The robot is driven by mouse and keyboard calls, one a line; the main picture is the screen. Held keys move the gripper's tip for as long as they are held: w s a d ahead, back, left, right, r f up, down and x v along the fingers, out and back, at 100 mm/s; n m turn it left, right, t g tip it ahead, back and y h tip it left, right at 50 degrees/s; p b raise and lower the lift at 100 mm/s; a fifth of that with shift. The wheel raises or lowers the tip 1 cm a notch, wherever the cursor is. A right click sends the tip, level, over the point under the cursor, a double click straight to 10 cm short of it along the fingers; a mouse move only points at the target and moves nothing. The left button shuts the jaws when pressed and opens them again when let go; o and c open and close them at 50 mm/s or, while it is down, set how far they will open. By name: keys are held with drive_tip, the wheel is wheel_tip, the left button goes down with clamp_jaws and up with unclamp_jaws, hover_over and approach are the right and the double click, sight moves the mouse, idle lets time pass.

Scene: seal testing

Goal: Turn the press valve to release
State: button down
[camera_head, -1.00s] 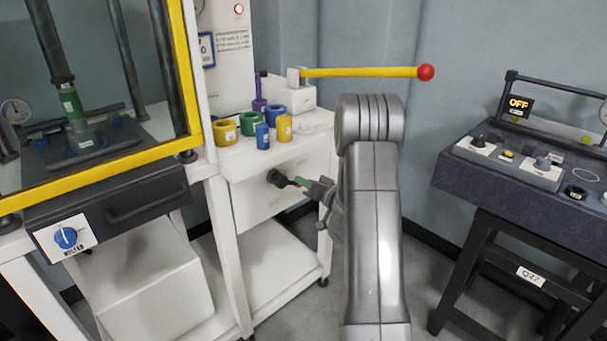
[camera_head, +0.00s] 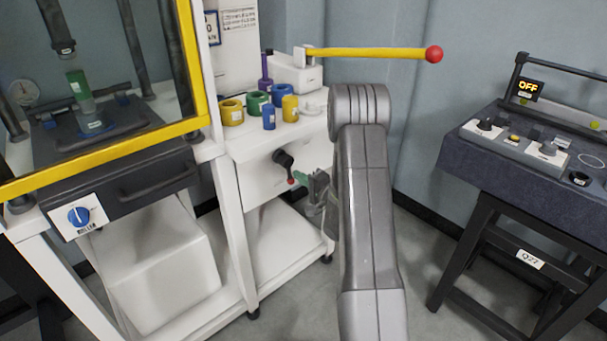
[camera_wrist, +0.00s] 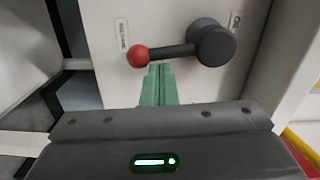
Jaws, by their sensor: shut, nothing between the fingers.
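The press valve is a black lever (camera_head: 282,159) with a small red ball end, on the white front panel of the cart. In the head view it points downward and slightly right. In the wrist view the black lever (camera_wrist: 178,51) runs left from its round hub to the red ball (camera_wrist: 138,56). My gripper (camera_head: 303,179) is beside the ball, on its right in the head view. In the wrist view the green fingers of my gripper (camera_wrist: 159,68) are shut and empty, tips close under the lever near the ball. I cannot tell whether they touch.
Small labels (camera_wrist: 122,35) sit beside the valve, unreadable. Colored rings and cylinders (camera_head: 258,104) stand on the cart top below a yellow lever (camera_head: 370,53) with a red knob. A yellow-framed press (camera_head: 100,155) is at left, a dark console (camera_head: 530,150) at right.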

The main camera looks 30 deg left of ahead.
drive_tip(key=shift+s+a+f, duration=0.2)
drive_tip(key=shift+s, duration=0.2)
idle(0.6)
